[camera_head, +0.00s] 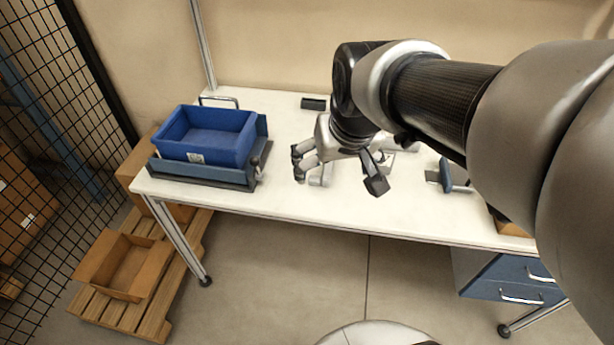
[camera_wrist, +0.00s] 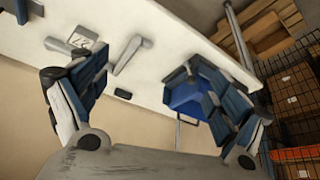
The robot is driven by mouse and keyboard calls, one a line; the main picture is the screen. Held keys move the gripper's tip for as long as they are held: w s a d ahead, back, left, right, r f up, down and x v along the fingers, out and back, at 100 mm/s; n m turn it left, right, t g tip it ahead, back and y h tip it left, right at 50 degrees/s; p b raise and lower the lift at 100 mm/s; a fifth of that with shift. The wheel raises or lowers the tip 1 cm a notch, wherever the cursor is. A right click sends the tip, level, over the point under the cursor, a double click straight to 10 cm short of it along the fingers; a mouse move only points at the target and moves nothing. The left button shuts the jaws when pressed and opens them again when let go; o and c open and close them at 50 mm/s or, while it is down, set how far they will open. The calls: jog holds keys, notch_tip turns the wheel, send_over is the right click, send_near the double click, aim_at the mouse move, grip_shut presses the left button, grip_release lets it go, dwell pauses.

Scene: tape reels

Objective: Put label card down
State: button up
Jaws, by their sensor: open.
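The label card (camera_wrist: 84,36), a pale square with a dark printed mark, lies flat on the white table (camera_wrist: 185,35) in the wrist view. In the head view a pale patch that seems to be the card (camera_head: 388,161) shows partly behind my gripper. My gripper (camera_head: 338,178) is over the table with its fingers spread wide and nothing between them. In the wrist view my gripper (camera_wrist: 148,60) is also open, with the card near its left finger, apart from it as far as I can tell.
A grey bar-shaped piece (camera_wrist: 130,54) lies beside the card. A blue bin (camera_head: 205,135) sits on a dark base (camera_head: 205,175) at the table's left. A small black block (camera_head: 313,103) lies at the back. A blue-grey item (camera_head: 448,174) stands to the right. The front middle is clear.

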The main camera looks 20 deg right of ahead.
jog(key=s+a+n, duration=0.1)
jog(key=s+a, duration=0.2)
jog(key=s, duration=0.4)
jog(key=s+a+f+n, duration=0.1)
jog(key=s+a, duration=0.2)
jog(key=s, duration=0.4)
jog(key=shift+f+y, duration=0.3)
jog(key=shift+y, duration=0.1)
